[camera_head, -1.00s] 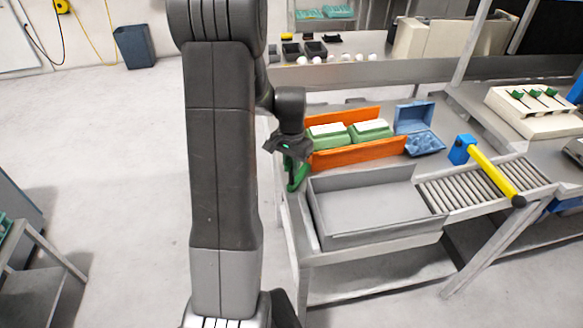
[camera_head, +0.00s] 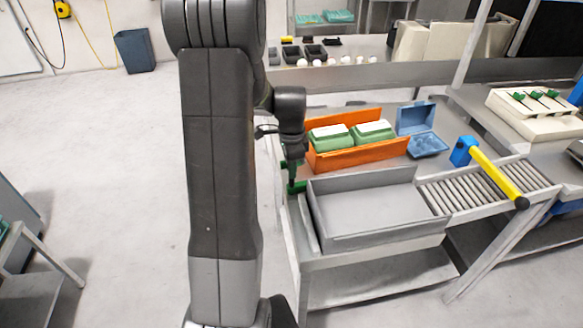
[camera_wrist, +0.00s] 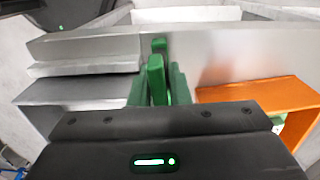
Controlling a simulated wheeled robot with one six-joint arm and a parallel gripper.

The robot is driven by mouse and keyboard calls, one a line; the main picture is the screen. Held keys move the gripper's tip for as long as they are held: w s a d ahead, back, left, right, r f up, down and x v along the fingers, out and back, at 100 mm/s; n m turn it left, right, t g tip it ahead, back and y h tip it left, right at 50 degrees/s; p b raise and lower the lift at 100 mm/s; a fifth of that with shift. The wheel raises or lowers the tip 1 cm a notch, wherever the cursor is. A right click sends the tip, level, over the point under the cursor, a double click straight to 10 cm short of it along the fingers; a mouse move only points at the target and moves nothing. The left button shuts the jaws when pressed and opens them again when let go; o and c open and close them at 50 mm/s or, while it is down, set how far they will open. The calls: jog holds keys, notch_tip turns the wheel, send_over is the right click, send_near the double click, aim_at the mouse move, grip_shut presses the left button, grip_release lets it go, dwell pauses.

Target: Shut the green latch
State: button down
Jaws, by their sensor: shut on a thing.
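The green latch (camera_wrist: 156,78) stands at the centre of the wrist view, by the edge of a grey metal wall. My gripper (camera_head: 292,172) points down there and is shut on the latch. Its dark body (camera_wrist: 160,145) fills the bottom of the wrist view and hides the latch's lower part. Where the fingertips end and the latch begins is hard to tell.
A grey tray (camera_head: 328,242) lies right of the latch. Behind it, an orange holder (camera_head: 360,157) carries green egg boxes (camera_head: 330,139). A blue open box (camera_head: 415,118) and a roller conveyor (camera_head: 470,190) with a yellow-handled tool (camera_head: 497,173) are further right.

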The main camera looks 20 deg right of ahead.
jog(key=shift+m, duration=0.3)
jog(key=c, duration=1.4)
grip_release()
jog(key=shift+o, duration=0.2)
jog(key=shift+r, duration=0.1)
notch_tip(320, 180, up, 14)
jog(key=shift+f, duration=0.25)
notch_tip(320, 180, down, 14)
jog(key=shift+r, duration=0.15)
